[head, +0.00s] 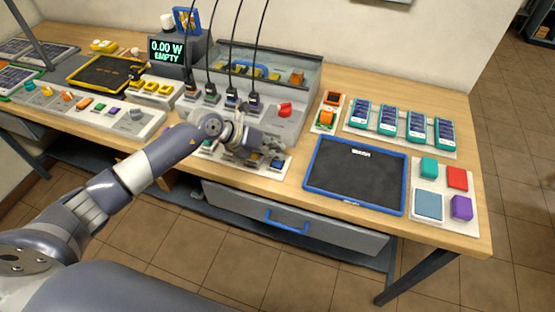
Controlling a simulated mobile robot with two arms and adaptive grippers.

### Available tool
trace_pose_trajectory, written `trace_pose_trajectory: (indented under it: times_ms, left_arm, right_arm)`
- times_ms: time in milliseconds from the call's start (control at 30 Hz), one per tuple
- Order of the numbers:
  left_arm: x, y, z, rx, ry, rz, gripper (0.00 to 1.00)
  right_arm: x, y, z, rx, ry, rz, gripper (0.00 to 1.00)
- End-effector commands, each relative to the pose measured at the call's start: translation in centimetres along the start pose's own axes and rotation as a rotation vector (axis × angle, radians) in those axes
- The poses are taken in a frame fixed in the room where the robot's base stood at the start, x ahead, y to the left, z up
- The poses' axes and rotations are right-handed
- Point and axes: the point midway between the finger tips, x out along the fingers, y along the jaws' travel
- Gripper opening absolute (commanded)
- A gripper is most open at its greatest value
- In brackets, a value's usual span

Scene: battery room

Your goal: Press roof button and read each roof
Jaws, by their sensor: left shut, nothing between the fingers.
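My left gripper (246,138) reaches in over the front of the grey console (282,118). It is shut and empty, above a row of small parts on a pale strip (270,172); it hides part of the strip, and I cannot tell if it touches anything. A dark display (167,51) at the back reads "0.00 W EMPTY". A pale panel (148,121) left of the arm carries several small coloured buttons and a grey knob (137,113). I cannot tell which button is the roof button. My right gripper is not in view.
Several black cables (236,50) hang down to plugs on the console. A black pad with blue rim (308,170), a tray of teal-and-blue cells (386,136) and a plate of coloured blocks (419,184) lie to the right. A blue-handled drawer (340,232) is below.

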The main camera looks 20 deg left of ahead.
Motion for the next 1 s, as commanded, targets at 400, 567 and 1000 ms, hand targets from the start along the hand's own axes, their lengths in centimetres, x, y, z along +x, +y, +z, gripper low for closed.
trace_pose_trajectory:
  times_ms: [400, 567, 1000]
  left_arm:
    - [-0.4, -0.2, 0.3, 0.0, -0.001, 0.0, 0.0]
    - [-1.2, -0.9, 0.9, 0.001, -0.002, 0.0, 0.0]
    - [-3.8, -2.8, 2.8, 0.0, 0.0, 0.0, 0.0]
  right_arm:
    - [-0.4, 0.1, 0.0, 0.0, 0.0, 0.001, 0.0]
    - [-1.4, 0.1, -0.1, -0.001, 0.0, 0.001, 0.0]
    - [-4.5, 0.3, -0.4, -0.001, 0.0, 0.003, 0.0]
